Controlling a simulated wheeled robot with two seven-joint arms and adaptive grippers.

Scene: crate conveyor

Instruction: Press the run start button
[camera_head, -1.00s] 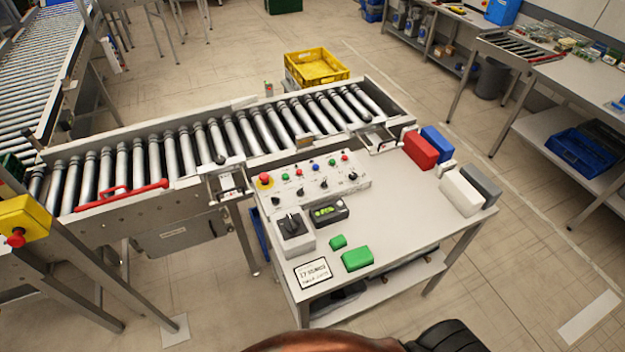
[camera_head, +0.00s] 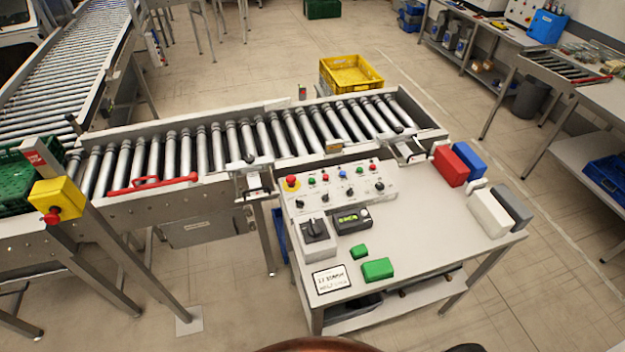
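The control panel (camera_head: 338,193) is a pale sloped box at the back left of the workbench, beside the roller conveyor. Its upper row has a red mushroom button on a yellow base (camera_head: 291,182), a green button (camera_head: 311,180), a red button (camera_head: 326,177), a blue button (camera_head: 342,174), another green button (camera_head: 358,170) and another red button (camera_head: 373,168). Black knobs sit in the row below. The labels are too small to read, so I cannot tell which is run start. Neither of my grippers is in view, and nothing touches the panel.
The workbench (camera_head: 440,235) carries a grey switch box (camera_head: 316,236), a dark device with a green display (camera_head: 352,221), green blocks (camera_head: 378,269), a sign (camera_head: 329,279) and several coloured blocks at right. The roller conveyor (camera_head: 225,150) runs behind. A yellow stop box (camera_head: 57,200) stands left.

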